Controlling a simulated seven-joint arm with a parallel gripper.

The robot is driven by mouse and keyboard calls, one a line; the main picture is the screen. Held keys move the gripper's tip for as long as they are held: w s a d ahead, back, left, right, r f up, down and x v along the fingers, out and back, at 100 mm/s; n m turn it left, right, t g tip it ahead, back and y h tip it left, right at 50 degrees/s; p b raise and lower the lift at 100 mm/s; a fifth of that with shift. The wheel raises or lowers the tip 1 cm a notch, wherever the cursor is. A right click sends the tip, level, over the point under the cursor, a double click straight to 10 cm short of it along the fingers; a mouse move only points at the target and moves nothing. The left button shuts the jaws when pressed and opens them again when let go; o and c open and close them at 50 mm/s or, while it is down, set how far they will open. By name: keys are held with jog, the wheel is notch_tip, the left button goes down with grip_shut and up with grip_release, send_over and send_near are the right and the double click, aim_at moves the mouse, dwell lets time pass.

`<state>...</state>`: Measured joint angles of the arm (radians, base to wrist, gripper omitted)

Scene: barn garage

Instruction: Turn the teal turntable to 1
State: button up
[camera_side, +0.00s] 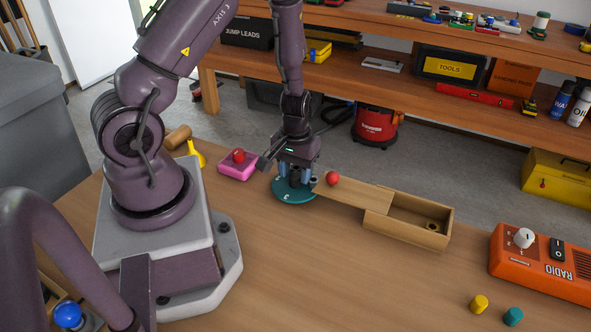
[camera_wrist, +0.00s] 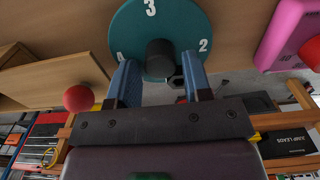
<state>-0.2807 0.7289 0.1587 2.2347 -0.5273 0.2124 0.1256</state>
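The teal turntable (camera_side: 293,197) lies on the bench, under my gripper (camera_side: 297,180). In the wrist view the turntable (camera_wrist: 120,35) shows a white 3 at the top of the picture, a 2 at right and a partly covered mark at left. No 1 can be made out. A dark round knob (camera_wrist: 160,55) stands at its middle. My gripper (camera_wrist: 160,72) is open, its blue-padded fingers on either side of the knob, with a visible gap to each side. Whether the fingers reach down beside the knob is hard to tell.
Close by on the right are a red ball (camera_side: 333,178) and a wooden box (camera_side: 408,222) with a sliding lid. A pink block with a red top (camera_side: 238,168) is close on the left. An orange radio (camera_side: 540,262) and two small cylinders stand further right.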

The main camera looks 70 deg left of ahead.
jog(key=shift+r, duration=4)
